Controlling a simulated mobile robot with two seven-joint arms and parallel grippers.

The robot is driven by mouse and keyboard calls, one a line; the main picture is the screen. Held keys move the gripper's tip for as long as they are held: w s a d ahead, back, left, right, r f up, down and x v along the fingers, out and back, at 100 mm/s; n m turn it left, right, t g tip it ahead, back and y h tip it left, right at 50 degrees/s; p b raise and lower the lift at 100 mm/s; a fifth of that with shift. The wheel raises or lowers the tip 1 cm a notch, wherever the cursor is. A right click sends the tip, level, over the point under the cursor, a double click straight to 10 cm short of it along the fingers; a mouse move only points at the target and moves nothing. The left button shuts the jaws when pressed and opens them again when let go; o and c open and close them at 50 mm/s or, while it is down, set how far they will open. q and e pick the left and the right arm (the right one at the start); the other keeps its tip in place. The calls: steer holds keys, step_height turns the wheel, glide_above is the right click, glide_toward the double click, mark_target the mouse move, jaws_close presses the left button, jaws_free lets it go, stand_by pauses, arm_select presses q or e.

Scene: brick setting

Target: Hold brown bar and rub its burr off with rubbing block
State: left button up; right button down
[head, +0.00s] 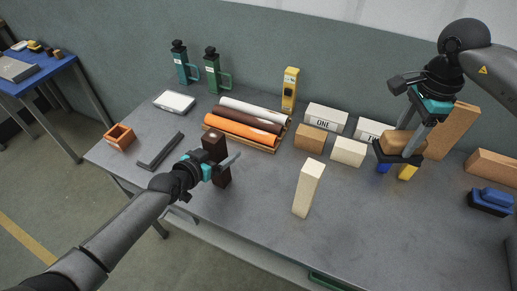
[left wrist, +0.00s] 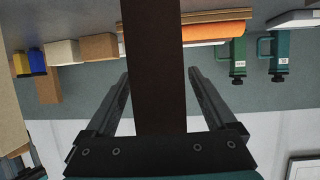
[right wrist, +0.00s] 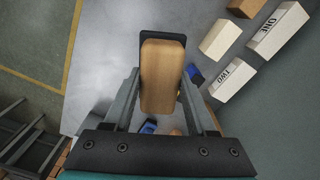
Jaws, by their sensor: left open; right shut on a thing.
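The dark brown bar (head: 215,146) stands upright on the grey table, left of centre. My left gripper (head: 229,163) is open around it. In the left wrist view the brown bar (left wrist: 157,60) runs between the two spread fingers, with a gap on each side. I cannot make out its burr. My right gripper (head: 408,133) is shut on the rubbing block (head: 400,150), which has a wooden grip over a dark base. It hangs above the right part of the table. In the right wrist view the wooden grip (right wrist: 162,78) lies between the fingers.
A cream bar (head: 308,188) stands upright between the two grippers. Rolls (head: 240,130), a yellow device (head: 290,89) and blocks marked ONE (head: 326,118) and TWO stand behind. A grey bar (head: 160,150) lies at left. A blue block (head: 491,200) lies far right. The front centre-left is clear.

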arm_select(q)
steer(key=shift+w+d+f, duration=0.2)
steer(key=shift+w, duration=0.15)
jaws_close()
stand_by(0.7)
stand_by(1.0)
